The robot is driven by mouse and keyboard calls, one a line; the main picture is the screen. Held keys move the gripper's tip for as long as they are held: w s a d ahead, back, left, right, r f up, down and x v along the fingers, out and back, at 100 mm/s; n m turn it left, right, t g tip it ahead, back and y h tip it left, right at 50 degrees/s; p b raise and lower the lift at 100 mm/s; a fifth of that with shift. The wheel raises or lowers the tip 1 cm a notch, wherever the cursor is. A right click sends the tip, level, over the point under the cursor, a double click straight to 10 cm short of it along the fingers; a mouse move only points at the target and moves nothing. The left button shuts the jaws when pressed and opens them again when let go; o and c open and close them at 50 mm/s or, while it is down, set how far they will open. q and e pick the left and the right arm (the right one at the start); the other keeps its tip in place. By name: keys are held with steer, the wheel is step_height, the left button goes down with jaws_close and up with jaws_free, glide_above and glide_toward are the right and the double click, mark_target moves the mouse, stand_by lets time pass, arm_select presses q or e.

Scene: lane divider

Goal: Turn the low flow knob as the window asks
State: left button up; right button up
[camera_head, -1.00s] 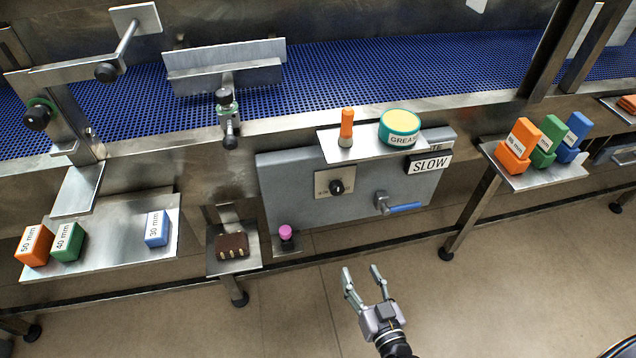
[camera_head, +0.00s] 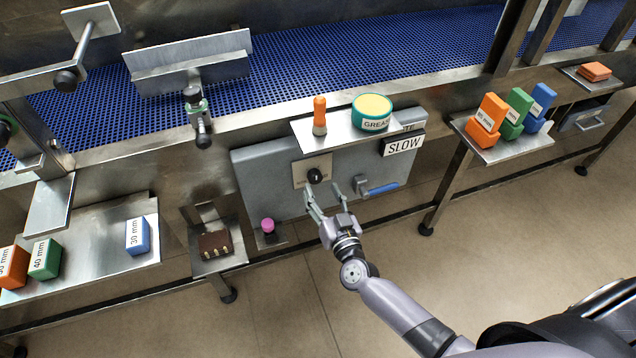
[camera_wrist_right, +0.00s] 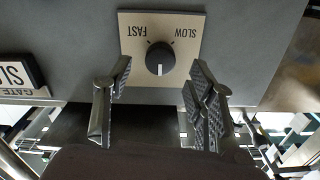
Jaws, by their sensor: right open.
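The dark round flow knob (camera_head: 315,176) sits on a beige plate (camera_head: 302,171) on the grey panel's front. In the right wrist view the knob (camera_wrist_right: 160,58) and its plate appear upside down, with FAST at left and SLOW at right. The knob's white mark points down there, away from the words. The window (camera_head: 404,145) at the panel's upper right reads SLOW. My right gripper (camera_head: 322,191) is open and empty in front of the plate, just below the knob. In the right wrist view its fingers (camera_wrist_right: 162,82) lie either side of the knob's line, apart from it. My left gripper is out of view.
A blue-handled lever (camera_head: 382,188) sits right of the gripper. Above the knob, a shelf (camera_head: 345,137) holds an orange-topped tool (camera_head: 320,116) and a grease tin (camera_head: 372,113). A pink knob (camera_head: 267,225) is at lower left. Open floor lies below.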

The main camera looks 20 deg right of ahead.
mark_target(316, 180)
steer(key=shift+w, duration=1.85)
steer(key=shift+c, duration=0.5)
steer(key=c, duration=1)
steer(key=shift+c, duration=0.2)
